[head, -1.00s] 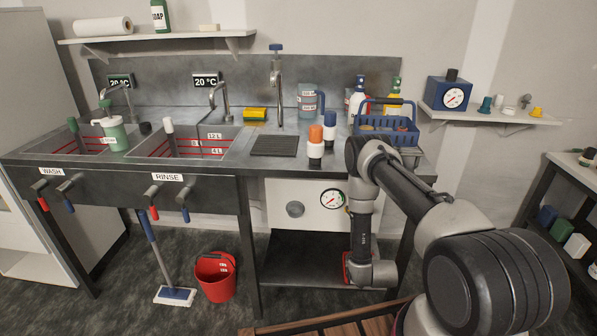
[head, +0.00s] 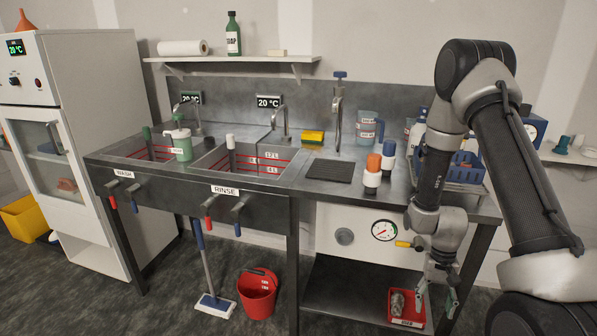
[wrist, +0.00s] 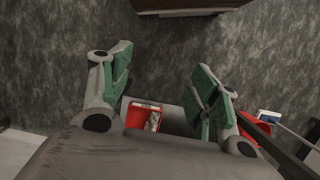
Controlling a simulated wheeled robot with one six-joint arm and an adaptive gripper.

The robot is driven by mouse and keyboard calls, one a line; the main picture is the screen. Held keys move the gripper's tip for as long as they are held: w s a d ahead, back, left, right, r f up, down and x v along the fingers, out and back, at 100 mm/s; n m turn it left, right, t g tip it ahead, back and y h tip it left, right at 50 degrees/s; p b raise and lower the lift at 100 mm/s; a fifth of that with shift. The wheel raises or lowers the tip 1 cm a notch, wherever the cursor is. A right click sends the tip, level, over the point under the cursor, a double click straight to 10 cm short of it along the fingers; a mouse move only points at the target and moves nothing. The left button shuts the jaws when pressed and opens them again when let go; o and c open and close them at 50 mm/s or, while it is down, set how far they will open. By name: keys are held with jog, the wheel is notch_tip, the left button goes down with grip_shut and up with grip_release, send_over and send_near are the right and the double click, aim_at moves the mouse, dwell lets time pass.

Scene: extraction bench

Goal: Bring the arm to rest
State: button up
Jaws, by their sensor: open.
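My gripper (head: 437,297) hangs low in front of the bench's right side, pointing down, with its green-padded fingers apart. In the wrist view my gripper (wrist: 163,78) is open, with nothing between its fingers. My arm is folded, its elbow high at the upper right of the head view, and hides part of the blue basket (head: 465,168).
The steel bench (head: 300,187) with two sinks stands close behind my gripper. On its lower shelf is a red tray (head: 408,320) with a grey item in it. A red bucket (head: 258,297) and a mop (head: 213,303) stand on the floor. Floor in front is clear.

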jog(key=s+r+n+t, duration=0.2)
jog(key=s+r, duration=0.4)
jog(key=r, duration=1.5)
jog(key=s+a+r+n+t, duration=0.1)
jog(key=s+r+t, duration=0.4)
jog(key=r, duration=1.6)
jog(key=shift+s+r+n+t, duration=0.15)
jog(key=shift+s+n+t, duration=0.25)
jog(key=shift+s, duration=0.8)
